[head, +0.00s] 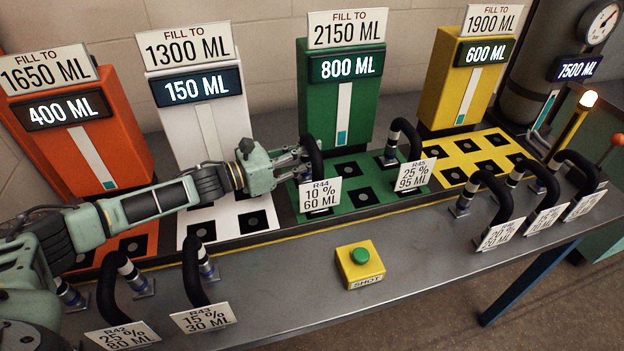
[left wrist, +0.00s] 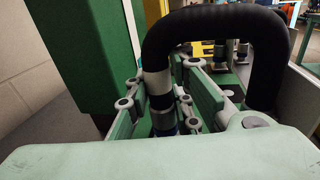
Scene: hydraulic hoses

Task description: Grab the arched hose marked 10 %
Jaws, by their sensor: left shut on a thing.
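The arched black hose (head: 314,152) with the tag "R44 10 % 60 ML" (head: 320,195) stands at the green mat (head: 352,198), in front of the green tank. My left gripper (head: 300,160) reaches it from the left and is shut on it near one end. In the left wrist view the hose (left wrist: 215,25) arches over my left gripper (left wrist: 168,100), with its pale collar between the fingers. The lower end of the hose is mostly hidden by the tag and fingers. My right gripper is not in view.
Hose R45 (head: 408,135), tagged 25 % 95 ML, stands close on the right. Hoses R42 (head: 108,290) and R43 (head: 192,275) stand front left. Several more hoses stand at the right end. A yellow box with a green button (head: 360,257) sits on the bench front.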

